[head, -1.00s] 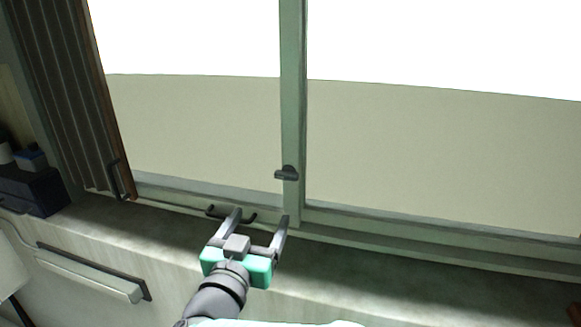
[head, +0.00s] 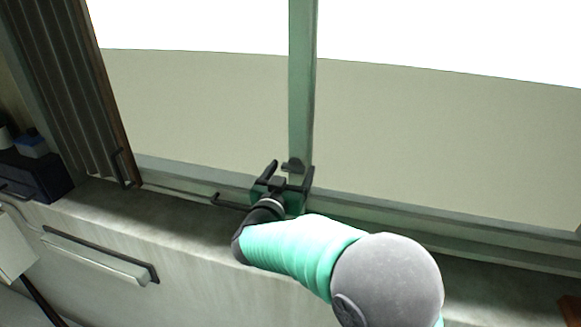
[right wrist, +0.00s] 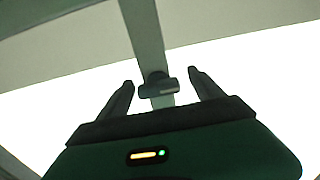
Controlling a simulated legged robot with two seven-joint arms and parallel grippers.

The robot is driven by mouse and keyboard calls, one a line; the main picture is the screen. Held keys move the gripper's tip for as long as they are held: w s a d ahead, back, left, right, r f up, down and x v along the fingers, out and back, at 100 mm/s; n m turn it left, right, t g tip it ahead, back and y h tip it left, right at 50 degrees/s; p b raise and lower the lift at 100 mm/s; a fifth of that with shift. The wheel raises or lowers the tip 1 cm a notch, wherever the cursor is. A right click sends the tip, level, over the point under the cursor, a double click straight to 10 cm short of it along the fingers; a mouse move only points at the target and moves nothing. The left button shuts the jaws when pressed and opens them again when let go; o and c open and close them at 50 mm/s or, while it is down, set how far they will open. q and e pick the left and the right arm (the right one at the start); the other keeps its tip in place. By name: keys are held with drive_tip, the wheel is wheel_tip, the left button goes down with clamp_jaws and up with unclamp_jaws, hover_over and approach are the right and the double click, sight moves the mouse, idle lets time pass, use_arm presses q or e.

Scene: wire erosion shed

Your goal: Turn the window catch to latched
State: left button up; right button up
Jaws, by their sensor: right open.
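The window catch (head: 293,165) is a small dark lever on the green upright bar of the window (head: 301,80), low on the bar. In the right wrist view the catch (right wrist: 158,87) lies crosswise on the bar, its longer part pointing left in the picture. My right gripper (head: 291,168) is open in front of the catch. In the right wrist view its two fingers (right wrist: 160,85) stand on either side of the catch, apart from it. My left gripper is not in view.
A dark handle (head: 230,203) sits on the lower window frame left of my gripper. A folded brown shutter (head: 75,90) stands at the left. The stone sill (head: 180,215) is bare. A dark box (head: 35,175) lies at the far left.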

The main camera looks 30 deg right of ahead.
drive_tip(key=shift+s+a+r, duration=0.2)
drive_tip(key=shift+s, duration=0.1)
drive_tip(key=shift+s+a+r, duration=0.15)
drive_tip(key=shift+s+a, duration=0.05)
drive_tip(key=shift+s, duration=0.05)
drive_tip(key=c, duration=1.4)
drive_tip(key=shift+f+m+b, duration=0.25)
drive_tip(key=shift+m+b, duration=0.55)
drive_tip(key=shift+b, duration=0.3)
drive_tip(key=m+b, duration=1.1)
drive_tip(key=b, duration=0.1)
drive_tip(key=shift+m, duration=0.3)
drive_tip(key=m+b, duration=0.3)
drive_tip(key=shift+r+m+b, duration=0.1)
drive_tip(key=shift+m+b, duration=0.2)
use_arm(q)
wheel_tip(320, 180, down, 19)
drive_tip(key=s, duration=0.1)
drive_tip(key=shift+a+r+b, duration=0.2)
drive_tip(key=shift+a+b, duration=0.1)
drive_tip(key=shift+b, duration=0.15)
use_arm(e)
drive_tip(key=shift+r+m, duration=0.15)
drive_tip(key=shift+m, duration=0.55)
drive_tip(key=shift+r, duration=0.1)
